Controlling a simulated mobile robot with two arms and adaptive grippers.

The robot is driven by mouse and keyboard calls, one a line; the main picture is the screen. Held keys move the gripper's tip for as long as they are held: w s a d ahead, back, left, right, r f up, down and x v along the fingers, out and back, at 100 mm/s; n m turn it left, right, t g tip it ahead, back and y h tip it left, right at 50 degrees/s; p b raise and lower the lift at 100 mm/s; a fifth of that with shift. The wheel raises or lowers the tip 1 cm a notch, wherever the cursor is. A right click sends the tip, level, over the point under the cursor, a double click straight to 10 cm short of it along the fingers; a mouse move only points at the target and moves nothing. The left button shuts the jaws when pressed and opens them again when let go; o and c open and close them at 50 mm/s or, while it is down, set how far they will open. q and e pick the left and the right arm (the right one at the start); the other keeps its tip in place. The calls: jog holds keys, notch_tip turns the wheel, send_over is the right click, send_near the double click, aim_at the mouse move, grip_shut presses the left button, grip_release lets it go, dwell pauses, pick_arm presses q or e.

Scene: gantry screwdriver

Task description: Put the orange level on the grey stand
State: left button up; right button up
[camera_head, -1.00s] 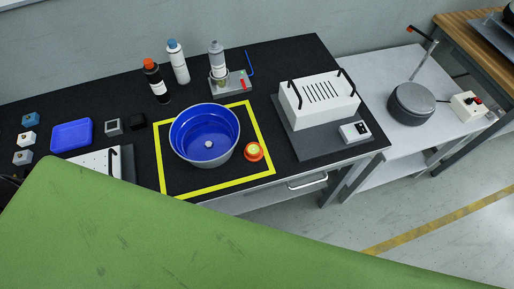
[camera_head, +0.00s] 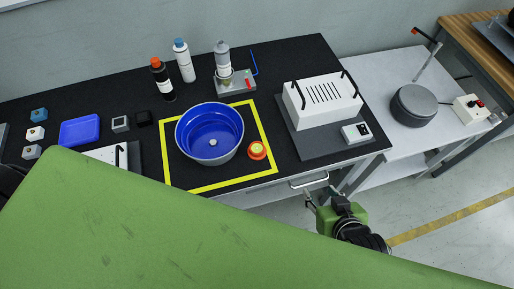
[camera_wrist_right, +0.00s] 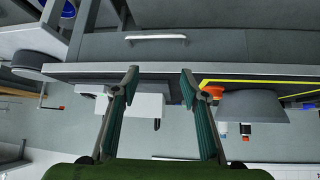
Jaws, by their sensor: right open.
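The orange level (camera_head: 257,150) is a small round orange piece with a yellow-green top. It sits on the black table right of the blue bowl, at the yellow outline's right side; it also shows in the right wrist view (camera_wrist_right: 212,91). A small grey square block (camera_head: 120,124) on the left of the table may be the grey stand; I cannot tell for sure. My right gripper (camera_head: 319,196) is open and empty, in front of the table's edge near the drawer handle, apart from the level. Its spread fingers show in the wrist view (camera_wrist_right: 160,82). My left gripper is not seen.
The blue bowl (camera_head: 209,134) stands close beside the level. A white slotted box (camera_head: 322,98) stands on a grey mat at the right. Bottles and a grey metal fixture (camera_head: 235,84) are at the back. A blue tray (camera_head: 80,130) lies left. A drawer handle (camera_head: 309,180) juts out in front.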

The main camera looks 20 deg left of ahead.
aim_at(259, 151)
jog(key=a+r+n+t+y, duration=0.25)
jog(key=a+y, duration=0.25)
jog(key=a, duration=0.8)
jog(key=shift+n, duration=0.25)
jog(key=x, duration=0.8)
jog(key=shift+r, duration=0.25)
jog(key=shift+p+x, duration=0.3)
jog(key=shift+x, duration=2.65)
jog(key=shift+f, duration=0.1)
jog(key=shift+s, duration=0.1)
jog(key=c, duration=1)
jog(key=shift+c, duration=0.2)
jog(key=shift+d, duration=0.15)
